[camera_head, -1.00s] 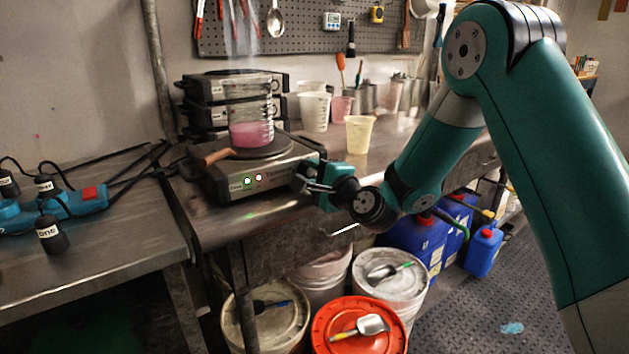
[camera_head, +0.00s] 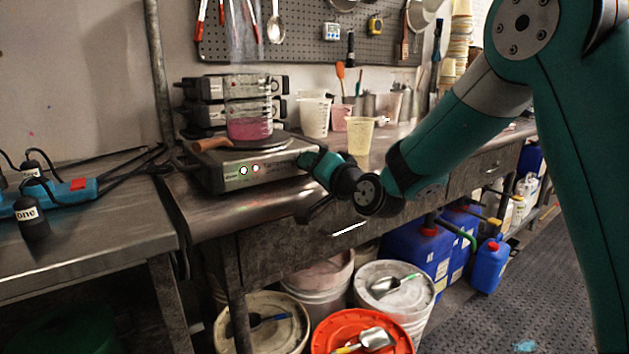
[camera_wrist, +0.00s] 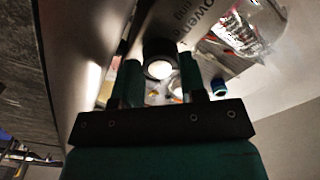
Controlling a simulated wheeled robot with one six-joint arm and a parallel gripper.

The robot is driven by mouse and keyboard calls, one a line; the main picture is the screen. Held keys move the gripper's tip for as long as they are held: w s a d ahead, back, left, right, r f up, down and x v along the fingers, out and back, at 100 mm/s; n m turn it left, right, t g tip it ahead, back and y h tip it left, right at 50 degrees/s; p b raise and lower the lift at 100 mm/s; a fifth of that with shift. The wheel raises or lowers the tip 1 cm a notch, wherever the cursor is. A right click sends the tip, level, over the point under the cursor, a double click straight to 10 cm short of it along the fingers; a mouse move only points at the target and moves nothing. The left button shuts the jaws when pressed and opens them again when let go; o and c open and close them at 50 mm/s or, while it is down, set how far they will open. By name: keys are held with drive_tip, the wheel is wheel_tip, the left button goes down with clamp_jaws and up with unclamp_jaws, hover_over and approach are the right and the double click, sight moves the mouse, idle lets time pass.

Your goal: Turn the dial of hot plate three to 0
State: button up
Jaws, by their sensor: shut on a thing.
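The hot plate (camera_head: 225,177) stands at the bench's front edge, with small lit lamps on its front panel; its number label is too small to read. A clear beaker of pink liquid (camera_head: 250,128) stands on its round top. My gripper (camera_head: 308,160) is at the panel's right end, and it hides the dial in the head view. In the wrist view, my gripper's two fingers (camera_wrist: 160,80) are on either side of the dark round dial (camera_wrist: 160,49), shut on it. A pale bright patch shows on the dial's near side. Its setting cannot be read.
A brown-handled tool (camera_head: 208,145) lies on the hot plate's left side. More stacked hot plates (camera_head: 205,98) stand behind. A blue power strip (camera_head: 75,190) lies on the left table. Lidded buckets (camera_head: 392,285) stand below.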

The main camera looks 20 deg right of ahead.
drive_tip(key=n+b, duration=0.7)
drive_tip(key=shift+f, duration=0.4)
drive_tip(key=n+b, duration=0.4)
drive_tip(key=shift+d+r+n, duration=0.1)
drive_tip(key=shift+r+n, duration=0.05)
drive_tip(key=shift+n, duration=0.15)
drive_tip(key=shift+r, duration=0.1)
drive_tip(key=o, duration=0.9)
drive_tip(key=shift+s+d+r, duration=0.1)
drive_tip(key=shift+s+d, duration=0.1)
drive_tip(key=shift+s, duration=0.25)
drive_tip(key=v, duration=1.6)
drive_tip(key=shift+s, duration=0.25)
